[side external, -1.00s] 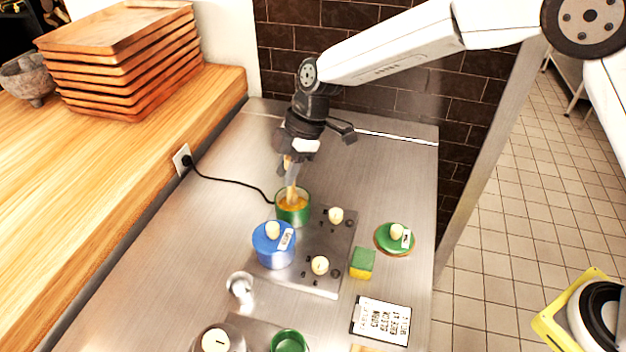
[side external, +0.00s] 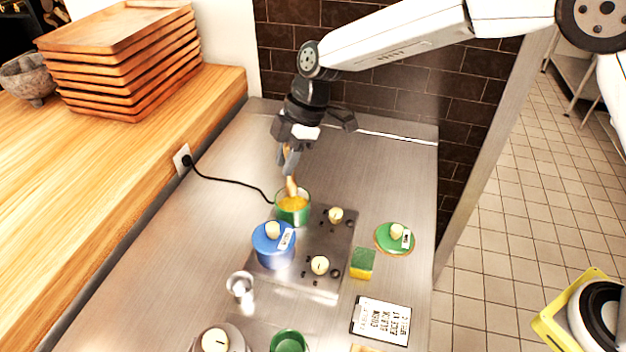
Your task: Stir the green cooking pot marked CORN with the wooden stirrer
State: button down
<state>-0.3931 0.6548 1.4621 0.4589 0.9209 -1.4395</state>
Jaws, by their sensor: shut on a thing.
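The open green pot (side external: 293,216) stands on the far left of the dark hob plate, with yellow contents inside. Its marking cannot be read from here. My gripper (side external: 288,165) is above the pot, shut on the wooden stirrer (side external: 291,187). The stirrer points down, its lower end over or in the yellow contents; how deep it reaches I cannot tell. A green lid (side external: 394,238) with a pale knob and a small label lies on the counter to the right of the hob.
A lidded blue pot (side external: 273,246) stands close in front of the green pot. A green and yellow sponge (side external: 362,263), a printed card (side external: 381,320), a small metal vessel (side external: 240,286) and a green cup (side external: 288,341) stand nearer. A black cord (side external: 235,183) runs to the wall socket.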

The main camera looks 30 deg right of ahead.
aim_at(286, 145)
jog(key=shift+r, duration=0.1)
jog(key=shift+r, duration=1.45)
